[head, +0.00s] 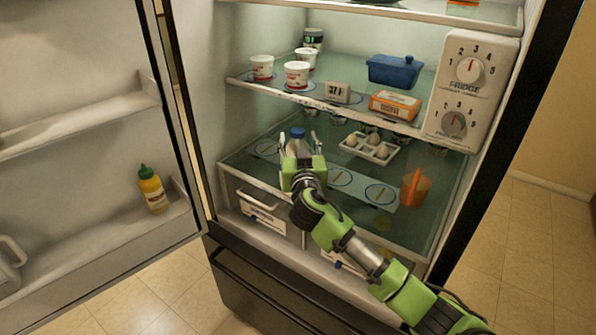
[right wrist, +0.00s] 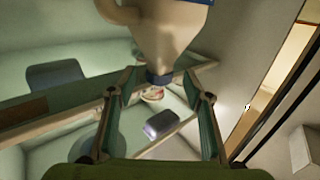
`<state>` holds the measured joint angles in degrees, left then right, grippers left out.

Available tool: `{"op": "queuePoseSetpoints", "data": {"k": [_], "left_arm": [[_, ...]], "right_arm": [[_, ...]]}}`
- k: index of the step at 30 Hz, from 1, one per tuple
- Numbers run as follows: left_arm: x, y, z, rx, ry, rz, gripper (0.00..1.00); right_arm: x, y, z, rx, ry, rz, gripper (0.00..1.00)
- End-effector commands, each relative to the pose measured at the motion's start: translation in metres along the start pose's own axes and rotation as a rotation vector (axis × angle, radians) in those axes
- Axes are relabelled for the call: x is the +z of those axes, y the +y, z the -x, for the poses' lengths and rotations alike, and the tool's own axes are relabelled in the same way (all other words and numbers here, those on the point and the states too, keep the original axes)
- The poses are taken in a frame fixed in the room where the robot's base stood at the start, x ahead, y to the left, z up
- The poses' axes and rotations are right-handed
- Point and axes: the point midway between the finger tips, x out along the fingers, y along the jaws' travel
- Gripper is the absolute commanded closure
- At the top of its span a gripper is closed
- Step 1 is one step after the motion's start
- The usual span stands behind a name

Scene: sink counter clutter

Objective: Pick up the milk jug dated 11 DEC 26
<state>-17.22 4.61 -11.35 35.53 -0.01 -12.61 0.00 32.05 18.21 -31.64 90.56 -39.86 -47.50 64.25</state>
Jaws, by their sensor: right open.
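A jug with a blue cap (head: 298,132) stands on the lower fridge shelf in the head view, partly hidden by my right gripper. No date on it is readable. My right gripper (head: 300,146) is open, its fingers raised on either side of the jug. In the right wrist view the pale jug (right wrist: 165,30) hangs in from the top, inverted, with its handle at left and its blue cap between the fingertips of the right gripper (right wrist: 160,78). I cannot tell whether the fingers touch it. My left gripper is not in view.
The upper shelf (head: 345,101) holds white tubs, a blue dish (head: 394,70) and an orange box (head: 395,105). A mustard bottle (head: 152,189) and a pale handled object (head: 9,262) stand on the door.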

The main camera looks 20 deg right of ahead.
Motion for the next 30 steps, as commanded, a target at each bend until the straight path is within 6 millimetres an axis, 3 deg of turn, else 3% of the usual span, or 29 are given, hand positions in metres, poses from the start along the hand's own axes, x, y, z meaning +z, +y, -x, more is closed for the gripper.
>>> {"op": "queuePoseSetpoints", "data": {"k": [3,9,18,24,30], "left_arm": [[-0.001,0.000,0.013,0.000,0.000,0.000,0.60],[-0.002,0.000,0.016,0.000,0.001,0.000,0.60],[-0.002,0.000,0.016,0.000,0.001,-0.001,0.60],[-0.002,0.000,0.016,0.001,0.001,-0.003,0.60],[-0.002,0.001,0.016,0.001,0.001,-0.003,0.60]], "right_arm": [[-0.004,0.002,-0.016,0.002,-0.001,0.003,0.54],[-0.001,0.001,-0.033,0.001,-0.001,0.001,0.54],[0.001,0.001,-0.035,0.000,-0.001,-0.001,0.54],[0.001,0.001,-0.035,0.000,-0.001,-0.001,1.00],[-0.007,0.000,-0.036,-0.002,0.011,-0.002,1.00]]}}
